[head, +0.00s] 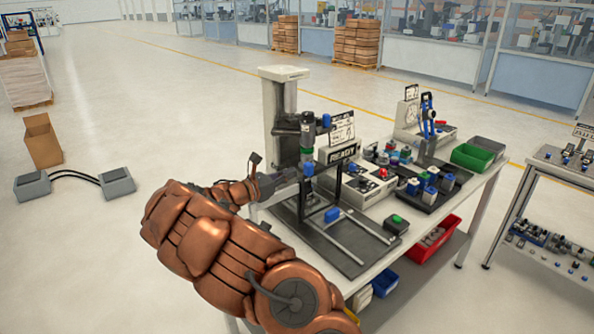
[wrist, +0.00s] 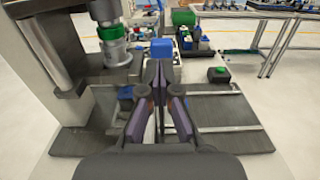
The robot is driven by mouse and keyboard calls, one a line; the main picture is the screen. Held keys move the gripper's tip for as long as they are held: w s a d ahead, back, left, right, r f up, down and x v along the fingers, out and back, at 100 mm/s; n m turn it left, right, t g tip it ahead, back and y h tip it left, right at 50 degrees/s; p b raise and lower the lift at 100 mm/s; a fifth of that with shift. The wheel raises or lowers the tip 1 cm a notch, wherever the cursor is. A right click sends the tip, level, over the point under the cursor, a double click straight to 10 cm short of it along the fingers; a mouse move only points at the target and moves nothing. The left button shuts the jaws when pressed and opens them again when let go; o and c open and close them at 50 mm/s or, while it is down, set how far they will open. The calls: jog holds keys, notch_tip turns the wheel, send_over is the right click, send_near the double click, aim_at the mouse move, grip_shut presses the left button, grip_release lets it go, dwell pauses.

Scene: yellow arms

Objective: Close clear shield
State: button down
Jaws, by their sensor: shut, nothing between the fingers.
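The press station (head: 283,115) stands on the table with a dark base plate (head: 345,245) and light rails. I cannot make out the clear panel of the shield itself. A blue block (head: 332,215) sits low over the base plate, near the rails. In the wrist view, a blue block (wrist: 161,48) shows just beyond my fingertips; I cannot tell whether they touch. My gripper (head: 296,176) is beside the press, at the left side of the station. In the wrist view its fingers (wrist: 160,78) are together and hold nothing. The press head (wrist: 115,45) is to their left.
A button box with a green button (head: 396,222) stands at the base plate's right corner. Behind are a control box with a red button (head: 368,185), a dark parts tray (head: 425,187) and a green bin (head: 472,157). A second table (head: 560,170) is at the right.

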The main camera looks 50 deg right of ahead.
jog(key=w+a+b, duration=0.1)
jog(key=a+b, duration=0.2)
jog(key=a, duration=0.7)
jog(key=shift+w, duration=0.4)
jog(key=shift+f, duration=0.1)
jog(key=s+a+r+m+g+y, duration=0.1)
jog(key=s+a+m+y, duration=0.3)
jog(key=s, duration=0.5)
jog(key=s+a+r+m+g+y, duration=0.1)
jog(key=s+m+y, duration=0.2)
jog(key=s+m, duration=0.45)
jog(key=s+a+f+m+t+y, duration=0.1)
jog(key=s+a+f+y, duration=0.2)
jog(key=s+a, duration=0.3)
jog(key=s+a+f+m+t+y, duration=0.1)
jog(key=s+a+y, duration=0.3)
jog(key=a, duration=0.8)
jog(key=s+a+f+m+t+y, duration=0.1)
jog(key=s+a+f+m+y, duration=0.1)
jog(key=s+a, duration=0.6)
notch_tip(320, 180, down, 3)
jog(key=shift+a+r+y, duration=0.2)
jog(key=shift+a+y, duration=0.7)
